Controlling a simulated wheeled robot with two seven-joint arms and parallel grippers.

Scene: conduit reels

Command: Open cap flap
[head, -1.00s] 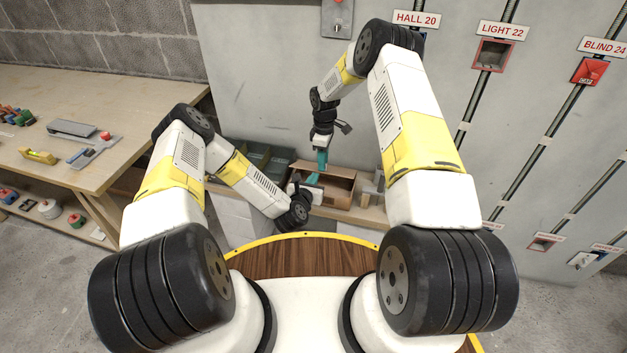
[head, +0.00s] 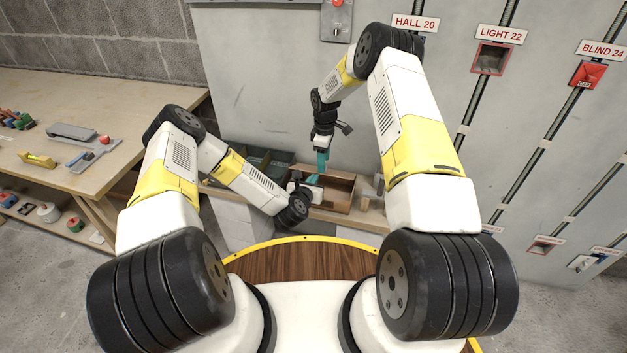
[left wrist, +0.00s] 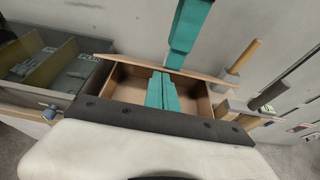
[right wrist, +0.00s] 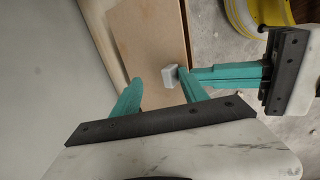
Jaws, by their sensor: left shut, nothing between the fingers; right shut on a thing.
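My left gripper (head: 314,187) is shut and empty, just below the right fingertips. Its teal fingers show over the box (left wrist: 122,85) in the left wrist view (left wrist: 162,90), and close by the pale block in the right wrist view (right wrist: 225,76). I cannot make out a cap flap clearly.
Dark green bins (head: 268,165) stand left of the tan box. Upright posts (left wrist: 243,57) stand to its right. A grey wall panel (head: 260,60) with labelled conduits rises behind. A workbench (head: 95,110) with tools is at left.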

